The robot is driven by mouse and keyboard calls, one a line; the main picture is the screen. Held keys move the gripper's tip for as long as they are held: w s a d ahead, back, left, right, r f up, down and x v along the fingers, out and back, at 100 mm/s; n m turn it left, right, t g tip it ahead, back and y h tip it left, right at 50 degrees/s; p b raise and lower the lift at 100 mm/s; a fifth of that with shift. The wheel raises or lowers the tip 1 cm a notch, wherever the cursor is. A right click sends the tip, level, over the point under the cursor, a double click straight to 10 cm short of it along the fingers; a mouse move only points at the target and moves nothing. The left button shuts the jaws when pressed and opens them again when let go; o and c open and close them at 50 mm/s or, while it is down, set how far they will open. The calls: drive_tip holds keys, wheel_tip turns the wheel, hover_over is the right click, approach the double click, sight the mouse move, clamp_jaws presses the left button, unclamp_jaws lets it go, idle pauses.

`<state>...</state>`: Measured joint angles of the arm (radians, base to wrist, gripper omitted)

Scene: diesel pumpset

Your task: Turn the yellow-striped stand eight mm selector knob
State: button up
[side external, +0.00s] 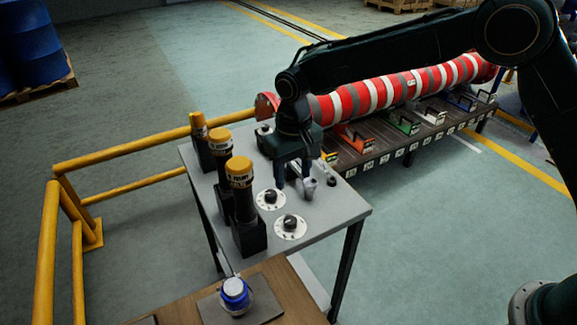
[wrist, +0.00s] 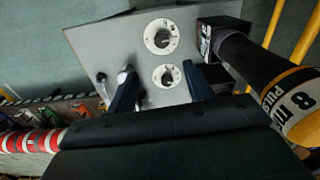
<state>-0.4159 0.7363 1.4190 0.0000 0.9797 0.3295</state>
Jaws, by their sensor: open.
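Two black selector knobs on round white dials sit on the grey table. The front knob (side external: 290,222) also shows in the wrist view (wrist: 161,39), level with the black base of a stand. The second knob (side external: 270,196) lies further back, and in the wrist view (wrist: 168,77) it appears between my fingers. A yellow-topped black stand (side external: 240,175) rises left of the knobs; in the wrist view (wrist: 270,85) it is marked 8. My gripper (side external: 292,182) is open, pointing down over the table, apart from the front knob. In the wrist view (wrist: 158,82) its jaws are empty.
More yellow-topped stands (side external: 220,145) line the table's left side. A small grey metal piece (side external: 309,189) stands right of my gripper. A blue-and-white button (side external: 235,291) is on the wooden table in front. A yellow rail (side external: 130,154) runs behind, left.

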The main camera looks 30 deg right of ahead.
sight(291, 220)
drive_tip(key=shift+w+a+f, duration=0.1)
drive_tip(key=shift+a+f, duration=0.15)
drive_tip(key=shift+f, duration=0.15)
drive_tip(key=shift+f, duration=0.15)
wheel_tip(291, 220, down, 13)
drive_tip(key=shift+f, duration=0.2)
idle(0.4)
drive_tip(key=c, duration=1)
